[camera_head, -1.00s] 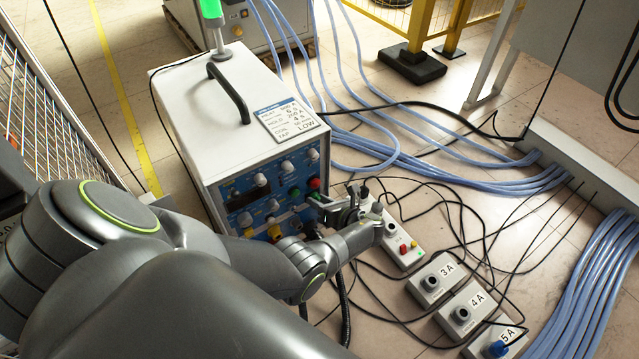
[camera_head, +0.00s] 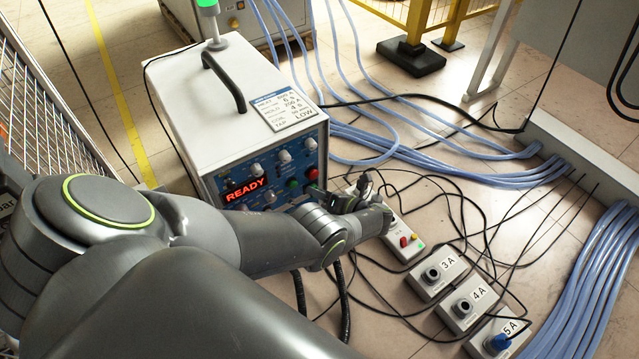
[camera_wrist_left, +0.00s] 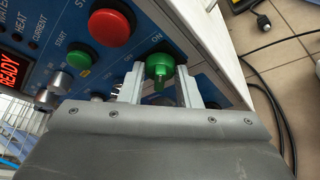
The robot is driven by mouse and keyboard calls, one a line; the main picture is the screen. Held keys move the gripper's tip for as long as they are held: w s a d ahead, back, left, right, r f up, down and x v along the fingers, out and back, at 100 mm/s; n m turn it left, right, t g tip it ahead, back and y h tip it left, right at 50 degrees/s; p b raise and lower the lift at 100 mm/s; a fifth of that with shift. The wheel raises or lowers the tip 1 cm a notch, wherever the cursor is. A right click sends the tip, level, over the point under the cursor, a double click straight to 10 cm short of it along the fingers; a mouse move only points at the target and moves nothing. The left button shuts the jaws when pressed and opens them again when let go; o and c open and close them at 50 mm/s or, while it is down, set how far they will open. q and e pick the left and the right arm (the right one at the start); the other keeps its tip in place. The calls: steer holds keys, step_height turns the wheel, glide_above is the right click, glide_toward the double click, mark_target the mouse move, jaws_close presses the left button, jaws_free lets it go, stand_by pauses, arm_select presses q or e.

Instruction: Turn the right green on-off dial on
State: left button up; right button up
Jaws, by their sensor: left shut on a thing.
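The green on-off dial (camera_wrist_left: 160,70) sits at the right end of the heater's blue front panel, just under an "ON" label in the left wrist view. My left gripper (camera_wrist_left: 160,82) is shut on it, one finger on each side. The dial's grip ridge points toward my gripper's body. In the head view my left gripper (camera_head: 314,192) reaches the right side of the panel (camera_head: 285,165), and the dial is mostly hidden there. The red display (camera_head: 246,189) reads "READY". My right gripper is not in view.
A red button (camera_wrist_left: 110,27) and a green start button (camera_wrist_left: 80,60) lie close to the dial. A grey control box (camera_head: 403,240) and boxes 3A (camera_head: 437,274), 4A (camera_head: 467,305) and 5A (camera_head: 497,338) stand on the floor among black cables. Blue hoses (camera_head: 455,172) run behind.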

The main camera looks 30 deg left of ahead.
arm_select(q)
steer(key=o, duration=1)
steer(key=shift+c, duration=0.2)
steer(key=v, duration=1.7)
steer(key=shift+d+r, duration=0.15)
